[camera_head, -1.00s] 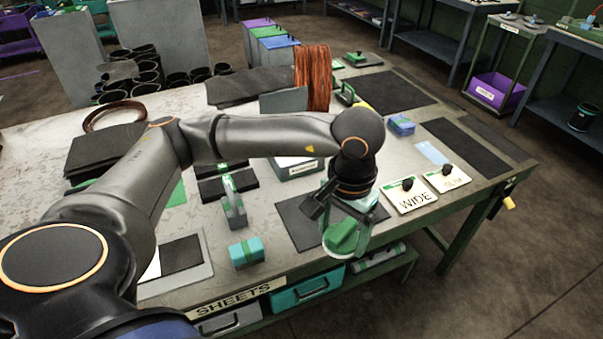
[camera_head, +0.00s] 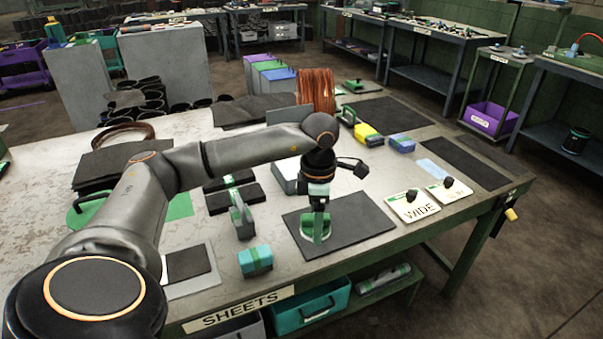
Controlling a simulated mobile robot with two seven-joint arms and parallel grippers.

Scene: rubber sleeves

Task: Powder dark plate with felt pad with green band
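My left gripper (camera_head: 318,190) comes in from the left and points down over the near middle of the table. It is shut on a felt pad with a green band (camera_head: 315,228), green with pale parts. The pad is at the left part of a flat dark plate (camera_head: 358,222) lying near the table's front. I cannot tell whether the pad touches the plate or hangs just above it. The gripper and wrist hide part of the plate's back edge. My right gripper is not in view.
A teal block with a green band (camera_head: 255,261) and a grey upright holder (camera_head: 241,218) stand left of the plate. A WIDE card (camera_head: 413,207) lies to its right. Blue (camera_head: 402,143) and yellow (camera_head: 367,132) blocks and more dark sheets (camera_head: 460,162) lie further back.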

